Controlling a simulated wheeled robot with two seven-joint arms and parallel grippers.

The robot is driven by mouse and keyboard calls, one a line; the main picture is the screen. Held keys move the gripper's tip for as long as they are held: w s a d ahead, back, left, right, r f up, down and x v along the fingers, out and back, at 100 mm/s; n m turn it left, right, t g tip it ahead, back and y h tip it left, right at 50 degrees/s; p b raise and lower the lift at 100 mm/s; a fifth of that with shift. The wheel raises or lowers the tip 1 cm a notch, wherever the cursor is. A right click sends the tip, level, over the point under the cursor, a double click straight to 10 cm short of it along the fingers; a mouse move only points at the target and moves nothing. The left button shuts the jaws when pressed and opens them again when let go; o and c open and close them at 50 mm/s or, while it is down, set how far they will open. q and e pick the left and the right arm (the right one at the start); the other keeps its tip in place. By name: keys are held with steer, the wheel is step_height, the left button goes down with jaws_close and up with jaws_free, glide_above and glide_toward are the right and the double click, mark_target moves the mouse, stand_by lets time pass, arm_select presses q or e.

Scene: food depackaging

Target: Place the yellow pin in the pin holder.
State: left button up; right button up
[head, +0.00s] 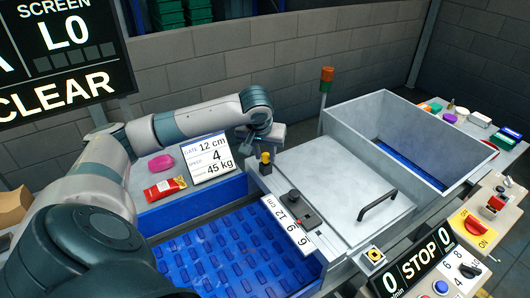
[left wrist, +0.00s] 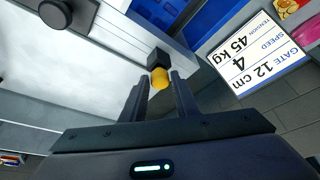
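In the left wrist view, the yellow pin (left wrist: 159,78) shows as a round yellow head against the black block (left wrist: 157,57). I cannot tell whether this block is the pin holder. My left gripper (head: 264,143) is just above the pin. In the left wrist view, the left gripper (left wrist: 159,75) is open, with its fingertips on either side of the yellow head and gaps visible. My right gripper is not in view.
A grey lid with a black handle (head: 378,205) covers the machine's middle. A black knobbed slider (head: 295,207) and number scale (head: 288,226) lie nearby. A sign (head: 208,158), red packet (head: 165,188) and pink item (head: 160,164) sit left. The blue conveyor (head: 225,255) is clear.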

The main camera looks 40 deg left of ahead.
arm_select(q)
steer(key=shift+o, duration=0.8)
steer(key=shift+r, duration=0.1)
steer(key=shift+s+d+r, duration=0.1)
steer(key=shift+r, duration=0.35)
steer(key=b+v, duration=0.2)
steer(key=v, duration=0.9)
steer(key=shift+s, duration=0.1)
stand_by(0.5)
